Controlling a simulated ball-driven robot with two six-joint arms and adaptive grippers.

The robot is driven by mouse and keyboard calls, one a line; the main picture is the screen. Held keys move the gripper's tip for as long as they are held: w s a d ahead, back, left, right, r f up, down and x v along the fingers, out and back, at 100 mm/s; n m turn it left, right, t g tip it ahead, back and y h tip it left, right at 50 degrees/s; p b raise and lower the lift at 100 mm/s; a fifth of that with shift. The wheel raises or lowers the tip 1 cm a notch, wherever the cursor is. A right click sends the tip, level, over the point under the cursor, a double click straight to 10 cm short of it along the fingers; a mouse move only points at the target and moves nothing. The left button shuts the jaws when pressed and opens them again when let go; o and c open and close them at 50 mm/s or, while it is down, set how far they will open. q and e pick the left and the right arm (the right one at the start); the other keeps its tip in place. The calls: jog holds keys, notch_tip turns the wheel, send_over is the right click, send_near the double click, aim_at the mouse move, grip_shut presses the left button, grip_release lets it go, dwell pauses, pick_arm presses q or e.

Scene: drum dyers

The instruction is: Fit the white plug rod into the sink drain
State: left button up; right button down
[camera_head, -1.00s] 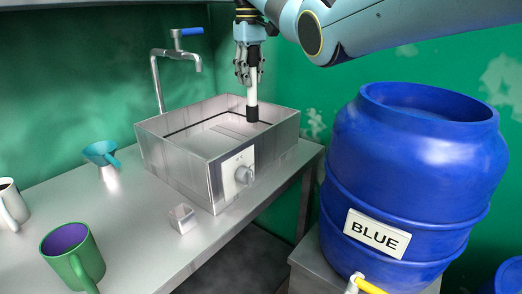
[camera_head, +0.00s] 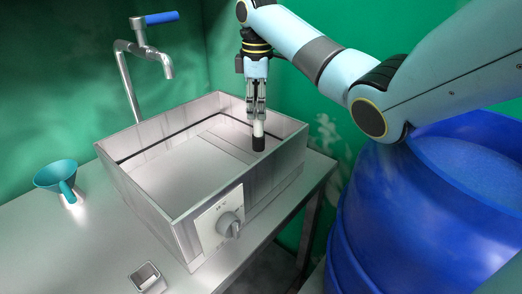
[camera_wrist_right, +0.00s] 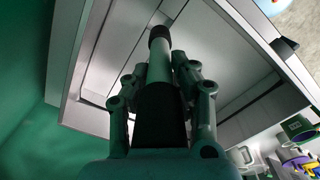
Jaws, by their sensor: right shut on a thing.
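The white plug rod (camera_head: 258,128) has a black lower end and hangs upright from my right gripper (camera_head: 256,112), inside the far right part of the sink. My right gripper is shut on the rod's upper part. In the right wrist view the rod (camera_wrist_right: 160,66) points away between the fingers (camera_wrist_right: 160,85) toward the sink floor. The metal sink (camera_head: 150,213) is a box with a dial on its front wall. I cannot make out the drain hole. I cannot tell whether the black end touches the sink floor. My left gripper is not in view.
A faucet with a blue handle (camera_head: 161,18) stands behind the sink at the left. A teal funnel cup (camera_head: 56,176) and a small metal square cup (camera_head: 146,277) are on the table. A large blue drum (camera_head: 425,215) stands close on the right.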

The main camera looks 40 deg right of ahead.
aim_at(258, 135)
notch_tip(258, 135, down, 5)
jog(key=shift+r+p, duration=0.1)
jog(key=shift+p, duration=0.25)
notch_tip(258, 135, down, 4)
jog(key=shift+f, duration=0.15)
jog(key=shift+d+f, duration=0.1)
jog(key=shift+f, duration=0.15)
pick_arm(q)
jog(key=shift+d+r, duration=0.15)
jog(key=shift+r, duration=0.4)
pick_arm(e)
jog(key=shift+f, duration=0.15)
jog(key=c, duration=1.1)
grip_release()
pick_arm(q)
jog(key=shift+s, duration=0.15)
